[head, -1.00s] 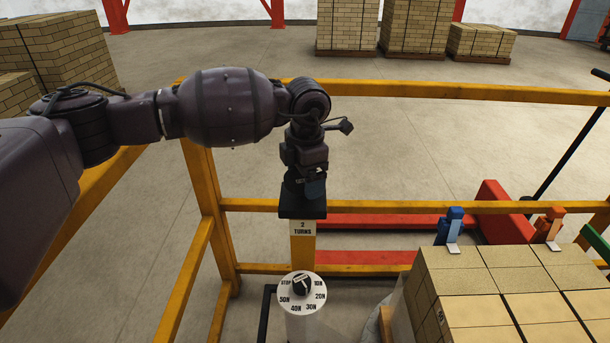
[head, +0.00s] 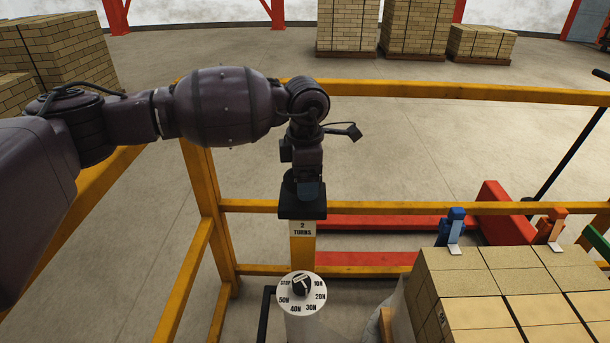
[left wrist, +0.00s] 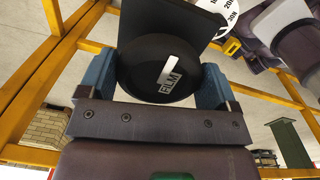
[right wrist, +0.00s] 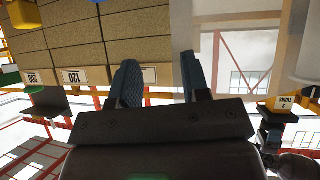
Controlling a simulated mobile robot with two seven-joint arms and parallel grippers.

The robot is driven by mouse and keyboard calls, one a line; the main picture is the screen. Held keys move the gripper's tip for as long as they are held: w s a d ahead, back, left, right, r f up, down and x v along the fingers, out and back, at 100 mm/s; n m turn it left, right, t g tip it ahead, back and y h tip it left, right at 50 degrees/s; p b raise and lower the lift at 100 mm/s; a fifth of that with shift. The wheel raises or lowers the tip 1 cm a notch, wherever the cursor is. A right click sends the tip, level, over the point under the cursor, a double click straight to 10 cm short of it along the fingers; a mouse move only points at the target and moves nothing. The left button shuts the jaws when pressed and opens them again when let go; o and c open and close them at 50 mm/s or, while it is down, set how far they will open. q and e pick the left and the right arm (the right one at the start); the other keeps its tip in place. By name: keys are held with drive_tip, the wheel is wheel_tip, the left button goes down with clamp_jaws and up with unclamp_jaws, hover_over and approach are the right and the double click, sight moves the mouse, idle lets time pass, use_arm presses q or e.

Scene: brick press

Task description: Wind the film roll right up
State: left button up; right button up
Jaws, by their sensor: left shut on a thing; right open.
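A round black knob (left wrist: 158,72) marked FILM sits between the two blue fingers of my left gripper (left wrist: 154,85), which is shut on it. In the head view my left gripper (head: 304,188) points down onto a black plate (head: 302,213) above a label reading 2 TURNS (head: 303,228). The knob is hidden there by my wrist. My right gripper (right wrist: 160,82) is open and empty in its wrist view, and outside the head view. The film itself cannot be clearly made out.
A white dial (head: 302,307) marked STOP and 10N to 50N stands in front of the labelled post. Stacked bricks (head: 470,285) lie at right, with a blue clamp (head: 455,230) and an orange clamp (head: 552,226) behind. Yellow rails (head: 450,92) run around.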

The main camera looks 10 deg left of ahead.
use_arm(q)
drive_tip(key=shift+r, duration=0.1)
drive_tip(key=o, duration=0.8)
drive_tip(key=shift+c, duration=0.2)
wheel_tip(320, 180, up, 11)
drive_tip(key=shift+s+p, duration=0.15)
drive_tip(key=shift+p, duration=0.15)
drive_tip(key=shift+d+f, duration=0.1)
drive_tip(key=shift+f, duration=0.1)
